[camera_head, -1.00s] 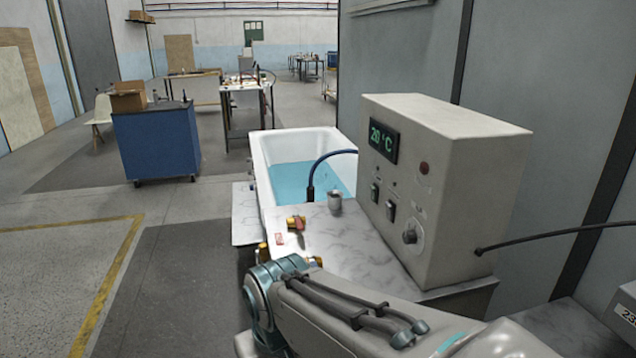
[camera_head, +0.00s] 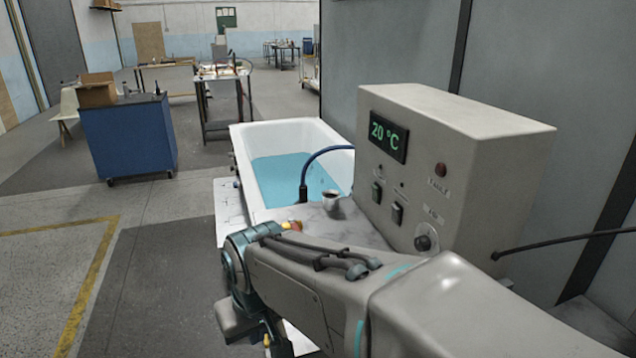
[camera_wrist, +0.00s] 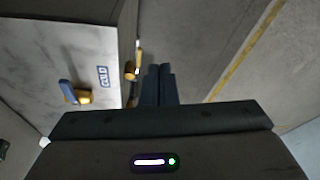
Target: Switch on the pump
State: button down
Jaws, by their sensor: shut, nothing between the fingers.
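A light grey control box (camera_head: 445,175) stands on the marble counter at right in the head view. The small labels are unreadable, so I cannot tell which control is the pump's. My gripper (camera_wrist: 158,72) is shut and empty in the wrist view, beside the counter's edge over the floor. In the head view my arm hides the fingers; the wrist is left of and below the box.
A white bathtub (camera_head: 240,150) with blue water lies behind the counter, a dark hose (camera_head: 318,155) running into it. A metal cup (camera_head: 331,199) and a red-handled valve (camera_head: 292,226) are on the counter. A blue-handled valve (camera_wrist: 75,93) sits beside a COLD label.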

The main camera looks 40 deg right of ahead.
jog(key=w+d+r+m+h+p, duration=0.1)
jog(key=w+d+r+m+h, duration=0.2)
jog(key=w+d, duration=1.05)
jog(key=w+d+r+h, duration=0.2)
jog(key=w+d+r, duration=0.1)
jog(key=d, duration=0.8)
jog(key=w+d+r+m+h+p, duration=0.1)
jog(key=w+d, duration=0.4)
jog(key=d, duration=0.6)
notch_tip(320, 180, up, 3)
jog(key=shift+d+f+h, duration=0.2)
jog(key=shift+d+h, duration=0.2)
jog(key=shift+h, duration=0.2)
jog(key=shift+w, duration=0.1)
jog(key=p, duration=0.3)
send_near(374, 194)
notch_tip(374, 194, down, 4)
jog(key=w+d, duration=0.2)
jog(key=w, duration=0.1)
jog(key=shift+s+d+f, duration=0.15)
jog(key=shift+d+f, duration=0.05)
jog(key=shift+d, duration=0.25)
